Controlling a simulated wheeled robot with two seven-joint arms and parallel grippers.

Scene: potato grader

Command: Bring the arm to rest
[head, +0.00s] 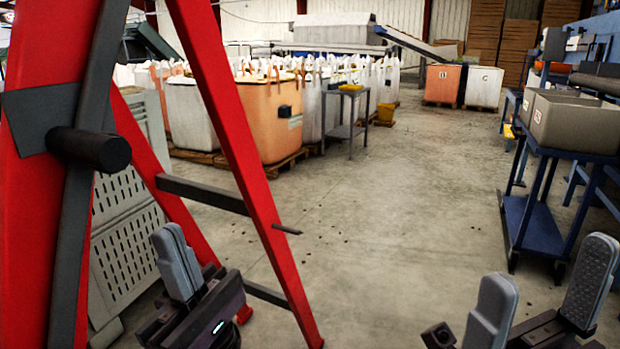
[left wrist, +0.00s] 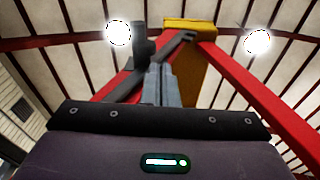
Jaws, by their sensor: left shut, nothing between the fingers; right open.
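My left gripper (head: 178,262) is at the lower left of the head view, in front of the red frame's legs. Its grey fingers are together with nothing between them. In the left wrist view its fingers (left wrist: 156,84) point up toward the top of the red frame. My right gripper (head: 540,295) is at the lower right of the head view. Its two grey fingers stand wide apart, with only floor and cart behind them. I cannot tell whether the left gripper touches the frame.
A red A-shaped frame (head: 235,140) with dark crossbars stands close on the left. A grey slatted crate (head: 130,255) is behind it. A blue cart (head: 540,225) with grey bins (head: 578,122) stands at the right. Large bags on pallets stand further back. The middle floor is clear.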

